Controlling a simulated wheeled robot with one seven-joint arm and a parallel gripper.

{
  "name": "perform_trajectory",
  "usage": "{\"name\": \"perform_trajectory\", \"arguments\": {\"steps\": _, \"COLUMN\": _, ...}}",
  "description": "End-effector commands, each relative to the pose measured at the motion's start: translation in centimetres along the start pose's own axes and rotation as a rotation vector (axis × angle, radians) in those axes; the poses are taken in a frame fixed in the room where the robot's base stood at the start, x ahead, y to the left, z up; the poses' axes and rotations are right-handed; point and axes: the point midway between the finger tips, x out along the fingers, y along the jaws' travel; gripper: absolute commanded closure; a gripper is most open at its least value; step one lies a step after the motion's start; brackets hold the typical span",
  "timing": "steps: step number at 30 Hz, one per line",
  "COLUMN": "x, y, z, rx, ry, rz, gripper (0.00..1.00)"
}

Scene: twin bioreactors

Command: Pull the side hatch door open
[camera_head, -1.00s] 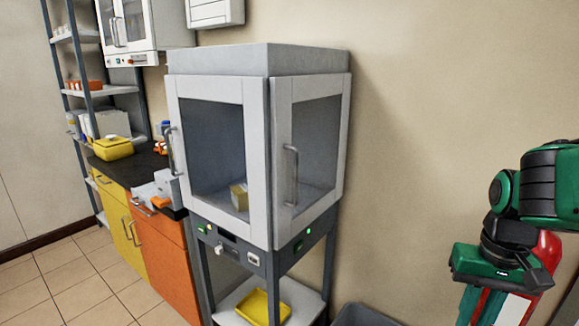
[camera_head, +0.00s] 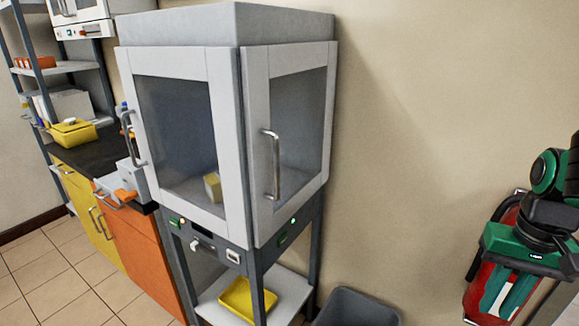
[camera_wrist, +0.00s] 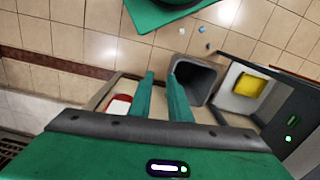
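The side hatch door (camera_head: 287,145) is the white-framed, glazed door on the right face of the grey cabinet (camera_head: 225,25). It looks shut, with a vertical metal bar handle (camera_head: 275,165) near its left edge. My gripper (camera_head: 503,298) hangs at the far right of the head view, pointing down, well away from the handle and touching nothing that I can see. In the wrist view its two green fingers (camera_wrist: 161,72) stand apart with an empty gap between them. The door handle cannot be made out in the wrist view.
A dark bin (camera_head: 355,308) stands on the floor right of the cabinet; it also shows in the wrist view (camera_wrist: 210,75). A yellow tray (camera_head: 247,300) lies on the cabinet's lower shelf. A red object (camera_head: 480,290) is behind my gripper. Small bits (camera_wrist: 207,46) lie on the floor.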

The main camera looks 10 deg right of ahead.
Motion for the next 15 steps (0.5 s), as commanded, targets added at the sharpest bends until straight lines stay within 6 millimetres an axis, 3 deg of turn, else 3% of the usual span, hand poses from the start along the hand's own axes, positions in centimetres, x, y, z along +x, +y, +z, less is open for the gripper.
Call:
{"name": "perform_trajectory", "arguments": {"steps": 8, "x": 0.0, "y": 0.0, "z": -0.1, "rx": -0.002, "ry": 0.001, "rz": 0.000, "gripper": 0.83}}
{"name": "perform_trajectory", "arguments": {"steps": 10, "x": -0.8, "y": 0.3, "z": 0.6, "rx": -0.014, "ry": 0.018, "rz": -0.005, "gripper": 0.83}}
{"name": "perform_trajectory", "arguments": {"steps": 13, "x": -2.1, "y": -1.0, "z": -1.0, "rx": -0.059, "ry": 0.041, "rz": 0.003, "gripper": 0.83}}
{"name": "perform_trajectory", "arguments": {"steps": 15, "x": -3.7, "y": -3.0, "z": -2.9, "rx": -0.114, "ry": 0.068, "rz": 0.011, "gripper": 0.83}}
